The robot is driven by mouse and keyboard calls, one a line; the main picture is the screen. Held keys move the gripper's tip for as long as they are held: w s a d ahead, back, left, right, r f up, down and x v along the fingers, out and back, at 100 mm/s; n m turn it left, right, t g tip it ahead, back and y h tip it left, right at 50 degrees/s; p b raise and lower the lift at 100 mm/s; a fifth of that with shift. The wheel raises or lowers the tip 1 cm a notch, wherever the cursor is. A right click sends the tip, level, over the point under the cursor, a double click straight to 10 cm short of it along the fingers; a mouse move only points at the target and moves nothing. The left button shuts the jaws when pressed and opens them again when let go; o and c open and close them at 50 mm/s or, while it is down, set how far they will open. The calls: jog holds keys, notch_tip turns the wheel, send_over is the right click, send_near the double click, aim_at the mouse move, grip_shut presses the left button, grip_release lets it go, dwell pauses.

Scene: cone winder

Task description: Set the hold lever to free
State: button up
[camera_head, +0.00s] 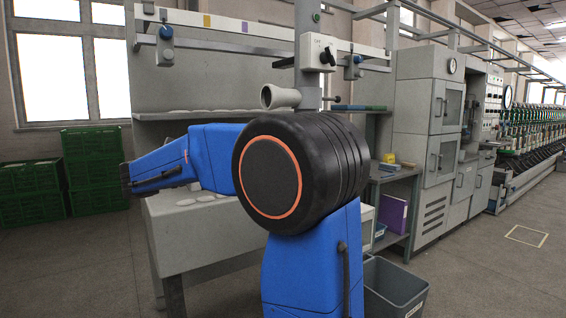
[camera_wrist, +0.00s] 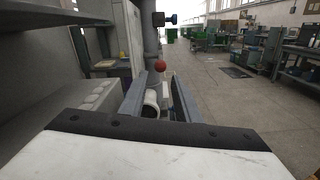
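A red ball knob (camera_wrist: 160,66) shows in the wrist view in front of a grey upright post (camera_wrist: 151,42); it may be the hold lever's end, but its shaft and setting are unclear. In the head view, a light box (camera_head: 315,44) on the post carries a black handle (camera_head: 327,57); its small lettering is hard to read. A thin rod with a dark end (camera_head: 336,99) sticks out lower down. My gripper (camera_wrist: 160,77) shows in the wrist view as two separated grey fingers, below the red knob and apart from it. The head view does not show the fingers clearly.
A pale hollow cone (camera_head: 279,97) sits left of the post; a pale cylinder (camera_wrist: 151,104) shows between my fingers' lines. A worktable (camera_head: 165,222) with pale discs stands behind my arm. A grey bin (camera_head: 395,290) is at lower right. Floor is open at right.

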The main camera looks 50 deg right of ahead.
jog(key=x, duration=1.6)
jog(key=shift+d, duration=0.25)
grip_shut()
